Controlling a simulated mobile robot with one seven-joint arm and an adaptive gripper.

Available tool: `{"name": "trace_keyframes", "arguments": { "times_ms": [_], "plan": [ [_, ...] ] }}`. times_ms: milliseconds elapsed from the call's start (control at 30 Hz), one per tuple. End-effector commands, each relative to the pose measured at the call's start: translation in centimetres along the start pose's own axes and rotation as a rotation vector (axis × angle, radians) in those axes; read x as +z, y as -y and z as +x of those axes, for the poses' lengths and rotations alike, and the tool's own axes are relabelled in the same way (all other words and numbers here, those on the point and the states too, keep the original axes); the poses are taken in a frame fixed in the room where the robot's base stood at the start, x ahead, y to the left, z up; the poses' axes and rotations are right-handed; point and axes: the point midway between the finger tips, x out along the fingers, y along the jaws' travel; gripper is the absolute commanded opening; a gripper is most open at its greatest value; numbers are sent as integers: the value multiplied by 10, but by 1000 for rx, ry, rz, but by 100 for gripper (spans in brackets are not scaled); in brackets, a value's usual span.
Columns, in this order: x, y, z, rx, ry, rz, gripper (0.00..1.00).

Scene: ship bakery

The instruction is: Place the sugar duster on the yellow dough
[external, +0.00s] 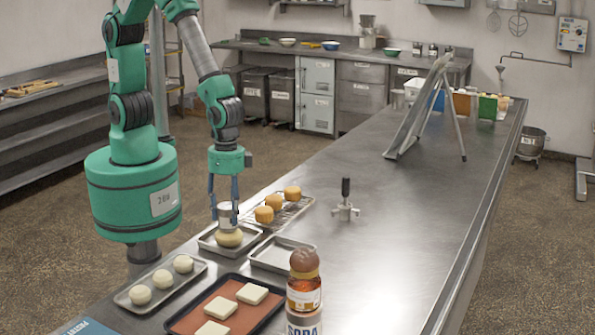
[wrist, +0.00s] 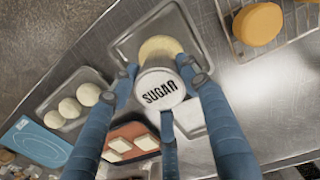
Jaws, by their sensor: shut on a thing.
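The sugar duster (external: 228,209) is a small pale cylinder. Its round white lid, marked SUGAR (wrist: 160,92), faces my wrist camera. My gripper (external: 226,214) is shut on the duster, with blue fingers around its sides in the wrist view (wrist: 160,84). The yellow dough (external: 229,239) is a pale round lump in a metal tray (external: 207,242). The duster is upright right above the dough in the external view; I cannot tell whether it rests on it. In the wrist view the duster partly hides the dough (wrist: 158,46).
A tray with white dough balls (external: 183,264) and a dark tray with square pieces (external: 252,293) lie in front. An empty tray (external: 283,256) is to the right. Orange cakes (external: 264,214) sit on a rack behind.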

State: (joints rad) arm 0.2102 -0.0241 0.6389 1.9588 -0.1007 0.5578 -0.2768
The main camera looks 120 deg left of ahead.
Motion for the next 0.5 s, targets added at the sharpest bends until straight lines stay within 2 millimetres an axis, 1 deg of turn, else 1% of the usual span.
{"name": "trace_keyframes", "arguments": {
  "times_ms": [467,500],
  "plan": [
    [0,0,5,0,0,0,16],
    [0,0,5,0,0,0,51]
  ]
}}
